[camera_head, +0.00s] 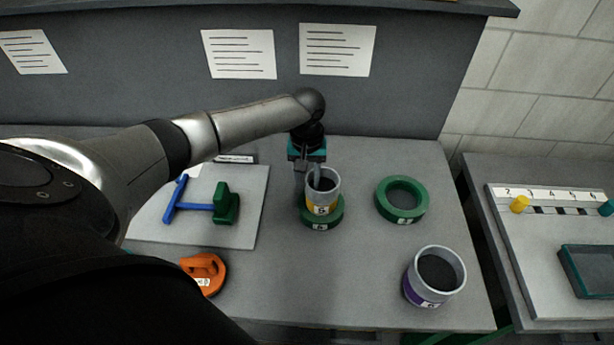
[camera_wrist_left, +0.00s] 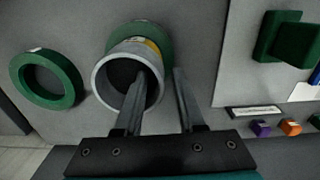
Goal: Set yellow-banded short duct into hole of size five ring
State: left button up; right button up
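The yellow-banded short duct (camera_head: 323,199) is a grey open tube, upright over a green ring (camera_head: 321,225) whose tag seems to read 4. I cannot tell how deep it sits in that ring. A second green ring (camera_head: 401,199), its tag hard to read, lies empty to the right. My left gripper (camera_head: 308,182) is at the duct's rim with fingers apart. In the left wrist view the fingers (camera_wrist_left: 160,74) straddle the wall of the duct (camera_wrist_left: 108,92): one is inside the opening, the other outside with a visible gap. My right gripper is not in view.
A purple-banded duct (camera_head: 419,288) stands near the front right of the bench. A white board (camera_head: 246,233) with a blue-and-green tool (camera_head: 227,205) and an orange object (camera_head: 205,269) are to the left. A side table (camera_head: 527,240) holds a numbered strip and a tray.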

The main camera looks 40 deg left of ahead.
pick_arm(q)
notch_tip(320, 180, up, 15)
jog(key=p, duration=0.1)
jog(key=shift+r, duration=0.15)
dwell(0.3)
dwell(0.4)
